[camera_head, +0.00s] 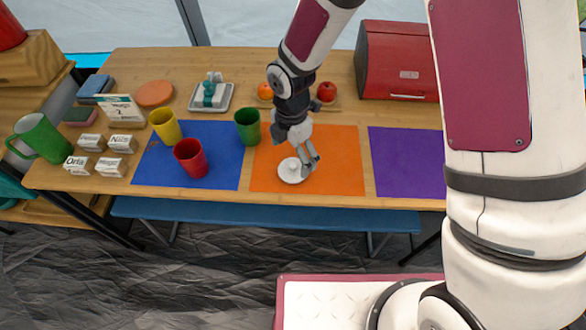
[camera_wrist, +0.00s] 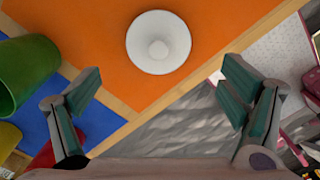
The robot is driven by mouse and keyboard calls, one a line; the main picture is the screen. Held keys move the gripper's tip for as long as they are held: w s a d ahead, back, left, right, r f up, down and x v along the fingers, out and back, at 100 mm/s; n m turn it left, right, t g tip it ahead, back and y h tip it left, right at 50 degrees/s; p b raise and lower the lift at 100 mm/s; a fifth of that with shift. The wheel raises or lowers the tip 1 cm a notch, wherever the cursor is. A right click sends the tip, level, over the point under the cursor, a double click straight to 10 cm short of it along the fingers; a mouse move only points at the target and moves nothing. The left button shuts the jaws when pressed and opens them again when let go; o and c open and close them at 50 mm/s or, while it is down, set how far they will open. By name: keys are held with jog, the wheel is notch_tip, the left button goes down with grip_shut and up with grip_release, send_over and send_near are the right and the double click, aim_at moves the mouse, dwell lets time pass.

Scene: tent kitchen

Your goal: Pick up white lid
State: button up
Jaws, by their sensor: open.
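The white lid (camera_head: 289,173) is round with a small knob in its middle. It lies on the orange mat (camera_head: 341,154) near the front edge of the table. In the wrist view the lid (camera_wrist: 159,42) shows at the top middle, ahead of the fingertips, with orange mat around it. My gripper (camera_head: 308,162) is just above and beside the lid in the head view. In the wrist view its two fingers (camera_wrist: 168,84) are wide apart with nothing between them. I cannot tell the exact height of the fingers over the lid.
A green cup (camera_head: 247,127) stands left of my gripper. A red cup (camera_head: 190,158) and a yellow cup (camera_head: 165,126) stand further left by the blue mat (camera_head: 222,146). The purple mat (camera_head: 405,160) is clear. A red bread box (camera_head: 398,62) stands at the back right.

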aim_at(293, 165)
jog(key=shift+w+d+f, duration=0.1)
jog(key=shift+w+f, duration=0.1)
jog(key=shift+f, duration=1.25)
jog(key=shift+w+d+f, duration=0.1)
jog(key=shift+w+f, duration=0.05)
jog(key=shift+f, duration=1.3)
jog(key=c, duration=1.2)
